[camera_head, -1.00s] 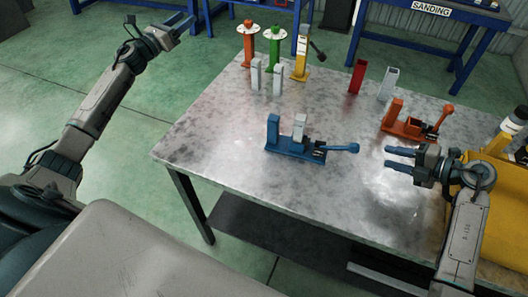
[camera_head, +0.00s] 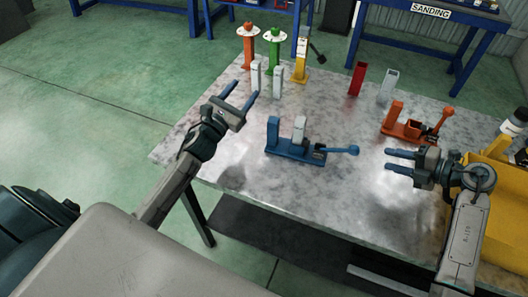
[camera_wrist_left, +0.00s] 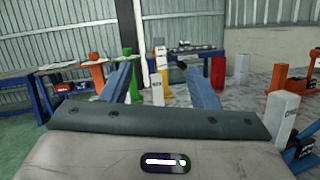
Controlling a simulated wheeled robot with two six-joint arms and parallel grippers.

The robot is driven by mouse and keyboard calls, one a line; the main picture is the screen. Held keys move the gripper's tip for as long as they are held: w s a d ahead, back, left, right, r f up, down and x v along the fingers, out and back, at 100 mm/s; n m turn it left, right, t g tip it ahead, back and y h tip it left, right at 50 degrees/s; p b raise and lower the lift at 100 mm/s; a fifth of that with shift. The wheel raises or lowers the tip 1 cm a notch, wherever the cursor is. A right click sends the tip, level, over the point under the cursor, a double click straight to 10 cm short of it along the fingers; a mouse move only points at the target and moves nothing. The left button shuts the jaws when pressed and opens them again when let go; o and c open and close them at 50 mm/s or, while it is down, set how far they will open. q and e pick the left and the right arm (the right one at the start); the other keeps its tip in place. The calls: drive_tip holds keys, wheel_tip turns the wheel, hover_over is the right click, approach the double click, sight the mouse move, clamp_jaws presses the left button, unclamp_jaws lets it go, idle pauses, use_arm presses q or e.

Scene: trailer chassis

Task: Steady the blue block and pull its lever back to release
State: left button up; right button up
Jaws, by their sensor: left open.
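The blue block (camera_head: 292,152) stands on the metal table, with a blue upright at its left end and a white piece (camera_head: 299,129) in it. Its blue lever (camera_head: 343,150) points right and ends in a round knob. My left gripper (camera_head: 239,96) is open and empty, above the table to the left of the blue block. In the left wrist view its two blue fingers (camera_wrist_left: 164,84) are apart, and part of the blue block (camera_wrist_left: 303,148) shows at the right edge. My right gripper (camera_head: 400,160) is open and empty, to the right of the lever knob and apart from it.
Red (camera_head: 357,78) and light grey (camera_head: 389,85) uprights stand behind. Orange, green and yellow posts (camera_head: 274,49) and white blocks (camera_head: 277,81) are at the back left. A yellow bin (camera_head: 490,205) is at the right edge.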

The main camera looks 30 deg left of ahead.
use_arm(q)
drive_tip(key=s+d+f+n+y, duration=0.2)
drive_tip(key=s+d+f, duration=0.2)
drive_tip(key=n+g+y, duration=0.3)
approach(275, 131)
drive_tip(key=w+a+f, duration=0.1)
drive_tip(key=w+f, duration=0.2)
drive_tip(key=shift+a, duration=0.4)
drive_tip(key=shift+s+d+f, duration=0.2)
drive_tip(key=shift+d+f, duration=0.1)
drive_tip(key=shift+d, duration=0.05)
drive_tip(key=w, duration=0.3)
drive_tip(key=w+a, duration=0.1)
drive_tip(key=w, duration=0.6)
drive_tip(key=shift+w+a+f, duration=0.1)
drive_tip(key=shift+w+a, duration=0.15)
drive_tip(key=shift+w, duration=0.05)
